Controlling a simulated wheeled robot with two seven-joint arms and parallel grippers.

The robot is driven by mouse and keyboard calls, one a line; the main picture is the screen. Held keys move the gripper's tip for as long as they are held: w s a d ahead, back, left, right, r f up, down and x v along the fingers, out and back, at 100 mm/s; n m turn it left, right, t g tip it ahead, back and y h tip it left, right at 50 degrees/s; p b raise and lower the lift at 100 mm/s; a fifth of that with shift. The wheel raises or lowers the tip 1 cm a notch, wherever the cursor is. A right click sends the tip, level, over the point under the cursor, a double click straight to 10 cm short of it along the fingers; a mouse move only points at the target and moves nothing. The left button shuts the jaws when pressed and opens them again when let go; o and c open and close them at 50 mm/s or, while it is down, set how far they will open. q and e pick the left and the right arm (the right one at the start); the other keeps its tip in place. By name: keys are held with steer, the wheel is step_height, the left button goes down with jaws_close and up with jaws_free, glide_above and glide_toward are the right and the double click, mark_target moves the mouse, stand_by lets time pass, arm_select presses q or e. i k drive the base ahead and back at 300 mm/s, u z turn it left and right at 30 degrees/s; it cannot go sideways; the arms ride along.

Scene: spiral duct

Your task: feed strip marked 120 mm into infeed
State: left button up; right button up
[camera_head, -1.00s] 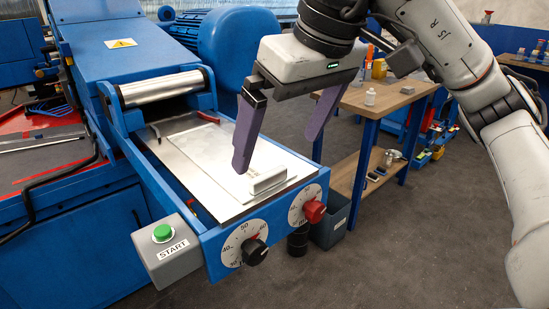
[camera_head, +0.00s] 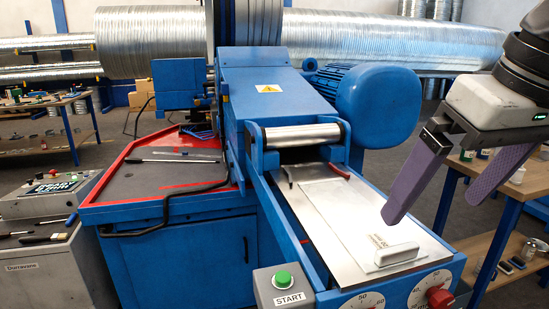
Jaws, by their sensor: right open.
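The infeed is a blue machine bed with a silver roller (camera_head: 302,135) at its far end and a dark slot below it. A flat metal strip (camera_head: 318,218) lies on the bed, leading toward the roller. A clear plate with a pale handle block (camera_head: 396,254) lies on top of the strip near its front end. No 120 mm marking is readable. My right gripper (camera_head: 446,200) is open and empty, above and to the right of the handle, apart from it. My left gripper is not in view.
A grey box with a green START button (camera_head: 283,280) sits at the front left of the bed. Dials with a red knob (camera_head: 440,298) are on the front face. A blue motor (camera_head: 379,106) stands behind right. A wooden workbench (camera_head: 487,240) is at the right. A red-edged table (camera_head: 150,172) is at the left.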

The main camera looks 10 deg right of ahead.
mark_target(375, 245)
steer(key=k, duration=1)
